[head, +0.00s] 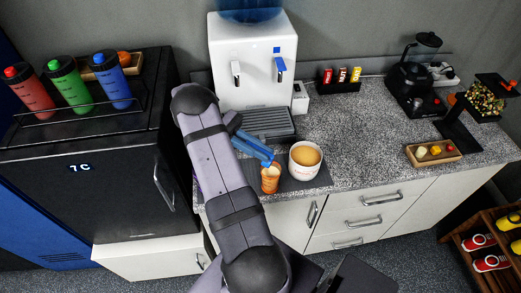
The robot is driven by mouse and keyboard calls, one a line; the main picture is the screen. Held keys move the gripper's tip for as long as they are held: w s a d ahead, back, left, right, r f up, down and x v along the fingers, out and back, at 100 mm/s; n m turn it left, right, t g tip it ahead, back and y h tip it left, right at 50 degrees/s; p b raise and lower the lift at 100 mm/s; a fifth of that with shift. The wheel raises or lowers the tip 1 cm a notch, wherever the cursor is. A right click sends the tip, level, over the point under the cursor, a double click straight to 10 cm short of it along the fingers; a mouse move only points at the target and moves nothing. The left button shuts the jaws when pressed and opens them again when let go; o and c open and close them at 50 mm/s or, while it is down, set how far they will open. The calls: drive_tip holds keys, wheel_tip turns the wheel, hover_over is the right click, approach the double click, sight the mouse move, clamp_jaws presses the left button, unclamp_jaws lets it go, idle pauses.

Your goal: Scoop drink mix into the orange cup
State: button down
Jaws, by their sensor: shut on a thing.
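The orange cup (270,183) stands on a dark mat at the counter's front edge, with something pale tan showing at its top. A white tub (304,172) holding tan drink mix (306,154) stands just right of it. My gripper (266,159), with blue parts, reaches from the left to just above the orange cup's rim. It is shut on a scoop, which is too small and covered to make out clearly. I cannot tell whether it touches the cup. My grey arm hides the area left of the cup.
A white water dispenser (253,62) with a drip tray (266,122) stands behind. Speckled counter (365,135) is clear between. Bottles (73,82) stand on a black fridge at left.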

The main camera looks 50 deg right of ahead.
drive_tip(key=shift+s+d, duration=0.1)
drive_tip(key=shift+s, duration=0.05)
drive_tip(key=s+d+r+m+t+y, duration=0.2)
drive_tip(key=s+r+m+t+y, duration=0.1)
drive_tip(key=s+r, duration=0.4)
drive_tip(key=s+d+r+m+t+y, duration=0.25)
drive_tip(key=s+r, duration=0.25)
drive_tip(key=r, duration=0.4)
drive_tip(key=s+a+r+m+t, duration=0.2)
drive_tip(key=s+a+t, duration=0.1)
drive_tip(key=s+a, duration=0.15)
drive_tip(key=w+a+f+n+t+h, duration=0.1)
drive_tip(key=w+a+f+t, duration=0.15)
drive_tip(key=f, duration=0.25)
drive_tip(key=w+a+f+t+h, duration=0.1)
drive_tip(key=w+a+f, duration=0.1)
drive_tip(key=a+f, duration=0.15)
drive_tip(key=w+d+f+n+t+h, duration=0.1)
drive_tip(key=w+d+f+n+t, duration=0.1)
drive_tip(key=w+d+f+t, duration=0.1)
drive_tip(key=shift+w+d+f+t+p, duration=0.3)
drive_tip(key=shift+w+d+f+p, duration=0.15)
drive_tip(key=shift+w+d, duration=0.9)
